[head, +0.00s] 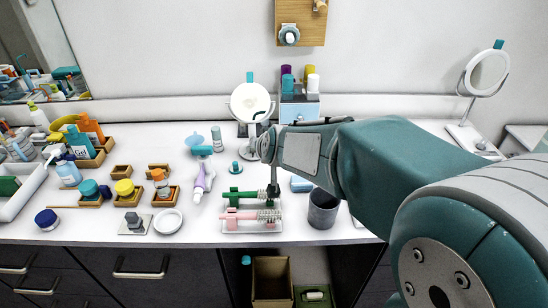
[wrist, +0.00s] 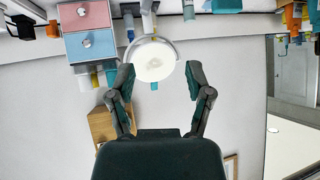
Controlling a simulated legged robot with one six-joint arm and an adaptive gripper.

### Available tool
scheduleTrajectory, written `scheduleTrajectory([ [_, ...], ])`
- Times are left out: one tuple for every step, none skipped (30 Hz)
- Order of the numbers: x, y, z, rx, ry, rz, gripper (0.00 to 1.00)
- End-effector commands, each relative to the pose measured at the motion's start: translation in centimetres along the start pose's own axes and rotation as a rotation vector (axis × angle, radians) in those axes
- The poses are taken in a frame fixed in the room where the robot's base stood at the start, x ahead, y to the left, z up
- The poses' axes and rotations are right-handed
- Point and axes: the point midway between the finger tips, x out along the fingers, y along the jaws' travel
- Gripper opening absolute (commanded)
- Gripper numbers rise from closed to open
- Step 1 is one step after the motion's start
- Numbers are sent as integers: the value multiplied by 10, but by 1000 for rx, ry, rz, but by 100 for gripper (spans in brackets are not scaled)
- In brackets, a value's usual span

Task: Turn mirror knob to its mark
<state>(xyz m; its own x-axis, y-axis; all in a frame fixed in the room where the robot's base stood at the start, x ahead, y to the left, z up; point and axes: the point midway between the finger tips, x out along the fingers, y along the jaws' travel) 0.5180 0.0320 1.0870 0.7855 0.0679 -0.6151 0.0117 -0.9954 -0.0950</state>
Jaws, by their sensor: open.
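A round white mirror (head: 249,102) with a teal tab on top stands on a stem at the back middle of the counter. In the upside-down wrist view the mirror disc (wrist: 154,62) lies between my gripper's fingers (wrist: 159,80). The fingers are spread wide with clear gaps to the disc, and nothing is held. In the head view my gripper's end is by the mirror stand and partly hides it. No knob or mark on this mirror can be made out clearly. A second round mirror (head: 487,73), also with a teal tab, stands at the right.
A small drawer unit (head: 300,112) with bottles on top stands right of the mirror; it also shows in the wrist view (wrist: 88,32). A wooden wall panel (head: 299,12) carries a round dial. Toothbrushes (head: 250,215), a grey cup (head: 323,208) and many bottles crowd the counter.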

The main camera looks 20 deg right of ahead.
Motion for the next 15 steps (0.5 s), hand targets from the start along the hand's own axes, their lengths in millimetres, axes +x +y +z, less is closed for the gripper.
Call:
scheduleTrajectory([
  [-8, 0, 2, -2, -8, -3, 66],
  [-13, 0, 3, -4, -16, -6, 66],
  [-19, -1, 5, -6, -25, -8, 66],
  [-23, -1, 7, -7, -32, -10, 66],
  [-26, -1, 8, -8, -39, -11, 66],
  [-31, -1, 10, -10, -48, -13, 66],
  [-34, -1, 12, -12, -53, -14, 66],
  [-37, -1, 13, -13, -59, -15, 66],
  [-41, -1, 14, -14, -64, -16, 66],
  [-43, -1, 16, -14, -68, -16, 66],
  [-45, -1, 17, -15, -72, -17, 66],
  [-47, -1, 18, -15, -77, -17, 66],
  [-48, -1, 18, -15, -79, -18, 66],
  [-48, -1, 19, -15, -80, -18, 66],
  [-49, -1, 19, -16, -81, -18, 66],
])
